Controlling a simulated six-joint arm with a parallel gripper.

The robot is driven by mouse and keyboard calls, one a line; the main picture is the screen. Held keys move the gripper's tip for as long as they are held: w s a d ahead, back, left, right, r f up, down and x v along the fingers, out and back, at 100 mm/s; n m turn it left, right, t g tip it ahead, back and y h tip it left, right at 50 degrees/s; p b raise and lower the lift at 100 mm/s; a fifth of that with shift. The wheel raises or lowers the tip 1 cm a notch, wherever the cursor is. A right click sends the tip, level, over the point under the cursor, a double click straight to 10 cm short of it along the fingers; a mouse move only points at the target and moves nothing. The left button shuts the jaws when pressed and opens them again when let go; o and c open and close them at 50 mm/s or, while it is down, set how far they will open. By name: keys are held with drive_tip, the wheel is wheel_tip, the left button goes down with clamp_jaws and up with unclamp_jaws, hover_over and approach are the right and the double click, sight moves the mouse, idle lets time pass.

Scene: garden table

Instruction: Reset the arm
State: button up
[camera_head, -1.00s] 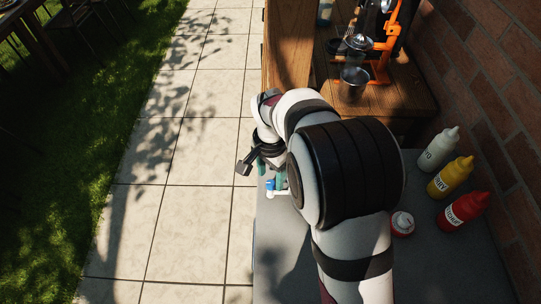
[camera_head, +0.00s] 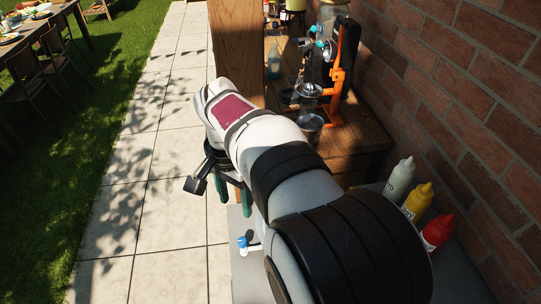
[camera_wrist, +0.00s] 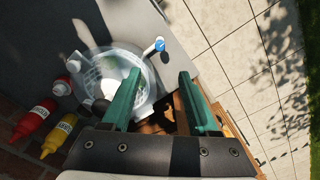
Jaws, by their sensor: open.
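My gripper (camera_head: 234,203) hangs at the end of my white and black arm, above the left edge of the grey counter. In the wrist view its two teal fingers (camera_wrist: 160,80) are spread apart with nothing between them. In the head view my arm hides much of the counter.
White (camera_head: 399,178), yellow (camera_head: 417,201) and red (camera_head: 437,231) bottles stand by the brick wall. A small blue-topped item (camera_head: 243,243) sits at the counter's left edge. An orange press (camera_head: 337,85) and metal cup (camera_head: 310,127) stand on the wooden shelf. The paving is clear.

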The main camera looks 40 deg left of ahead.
drive_tip(key=d+r+m, duration=0.2)
drive_tip(key=d, duration=1.1)
drive_tip(key=d+r+m, duration=0.2)
drive_tip(key=d+r, duration=0.1)
drive_tip(key=d, duration=1)
drive_tip(key=s+d+f+m+y, duration=0.1)
drive_tip(key=s+d+f, duration=0.3)
drive_tip(key=s+d, duration=0.4)
drive_tip(key=s, duration=0.2)
drive_tip(key=shift+s+d+f+m+y, duration=0.15)
drive_tip(key=shift+s+d+m+y, duration=0.15)
drive_tip(key=shift+s+m+y, duration=0.1)
drive_tip(key=shift+w+a, duration=0.1)
drive_tip(key=shift+w, duration=0.05)
